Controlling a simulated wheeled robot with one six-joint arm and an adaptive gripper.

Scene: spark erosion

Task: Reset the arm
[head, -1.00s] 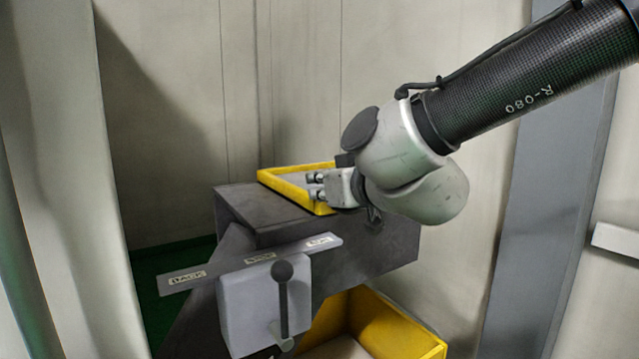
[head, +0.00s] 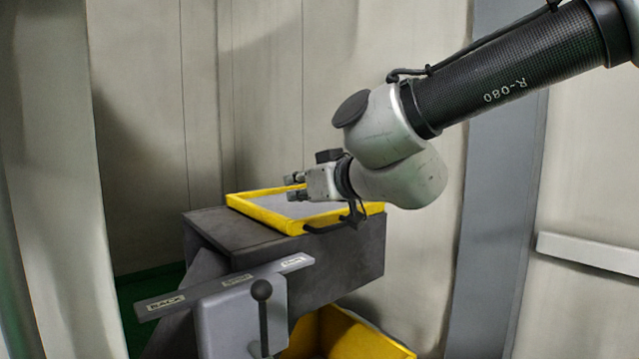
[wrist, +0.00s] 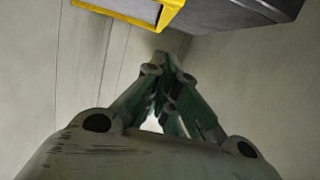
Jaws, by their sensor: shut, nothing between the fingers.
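My gripper (head: 292,187) is shut and empty. In the head view it points left, above the yellow-rimmed tray (head: 263,215) on top of the dark grey block (head: 330,260). My arm reaches in from the upper right. In the wrist view my gripper's green fingers (wrist: 163,62) come together at their tips, with nothing between them. The yellow rim of the tray (wrist: 170,14) shows at the top of that view, apart from the fingers.
A grey box with a black-knobbed lever (head: 262,310) and a labelled bar (head: 225,287) stand in front of the block. A yellow bin (head: 350,335) sits below it. Pale wall panels (head: 150,130) stand behind, and a white rail (head: 590,252) is at the right.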

